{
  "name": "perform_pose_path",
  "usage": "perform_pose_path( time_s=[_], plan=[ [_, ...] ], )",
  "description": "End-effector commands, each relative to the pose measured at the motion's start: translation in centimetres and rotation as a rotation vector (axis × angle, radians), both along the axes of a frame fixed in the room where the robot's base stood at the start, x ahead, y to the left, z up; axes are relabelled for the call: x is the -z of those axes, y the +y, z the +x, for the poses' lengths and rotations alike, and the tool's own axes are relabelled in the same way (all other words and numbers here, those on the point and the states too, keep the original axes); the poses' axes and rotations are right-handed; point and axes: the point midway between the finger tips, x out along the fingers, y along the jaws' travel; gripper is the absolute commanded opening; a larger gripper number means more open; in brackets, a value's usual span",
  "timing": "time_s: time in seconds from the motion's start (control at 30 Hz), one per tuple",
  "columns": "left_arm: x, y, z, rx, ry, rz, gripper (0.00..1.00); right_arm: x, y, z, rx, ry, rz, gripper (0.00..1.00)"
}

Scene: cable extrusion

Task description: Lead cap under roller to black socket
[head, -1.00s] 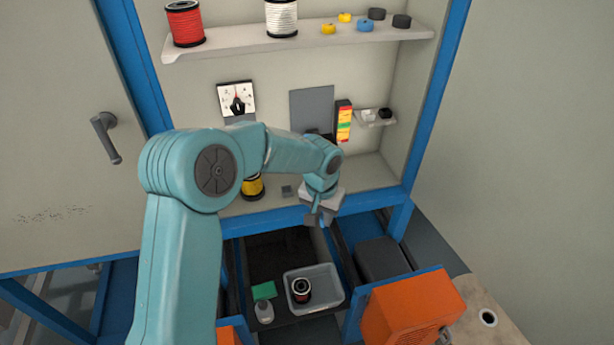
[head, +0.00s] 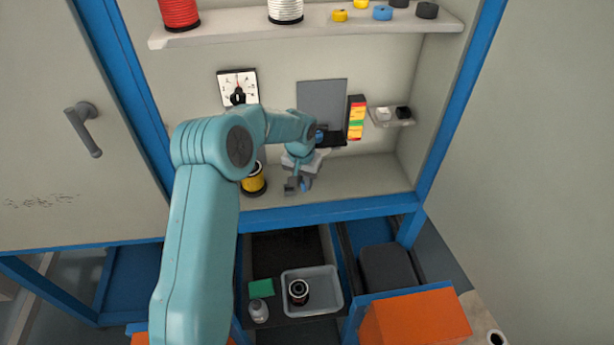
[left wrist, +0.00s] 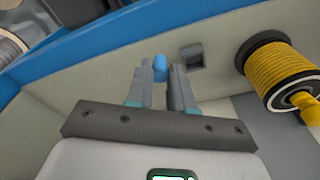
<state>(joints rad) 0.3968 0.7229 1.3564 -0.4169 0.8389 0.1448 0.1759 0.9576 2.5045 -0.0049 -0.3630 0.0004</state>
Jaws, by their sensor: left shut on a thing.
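My left gripper (head: 298,187) is inside the cabinet, low over its floor. In the left wrist view its two fingers (left wrist: 160,72) are shut on a small blue cap (left wrist: 160,66), which shows between the fingertips. A small black block (head: 403,112), which may be the black socket, sits beside a white one (head: 383,114) on a little side shelf. I cannot make out a roller for certain. My right gripper is not in view.
A yellow spool (head: 254,180) stands left of the gripper; it also shows in the left wrist view (left wrist: 278,72). A small grey block (left wrist: 192,55) is near the fingers. A grey panel (head: 321,98) and coloured stack (head: 356,118) stand behind. The cabinet floor's right side is clear.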

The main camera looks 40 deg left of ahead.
Motion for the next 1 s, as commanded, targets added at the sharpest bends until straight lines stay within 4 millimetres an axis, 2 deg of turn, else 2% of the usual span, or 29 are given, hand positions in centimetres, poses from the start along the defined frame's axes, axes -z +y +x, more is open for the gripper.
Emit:
perform_pose_path(
  time_s=[0.27,1.0],
  plan=[
    [0.0,-0.5,0.8,-0.002,-0.001,0.000,0.00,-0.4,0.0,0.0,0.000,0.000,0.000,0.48],
    [0.0,-7.0,8.4,-0.002,-0.001,0.000,0.00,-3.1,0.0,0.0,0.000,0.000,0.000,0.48]
  ],
)
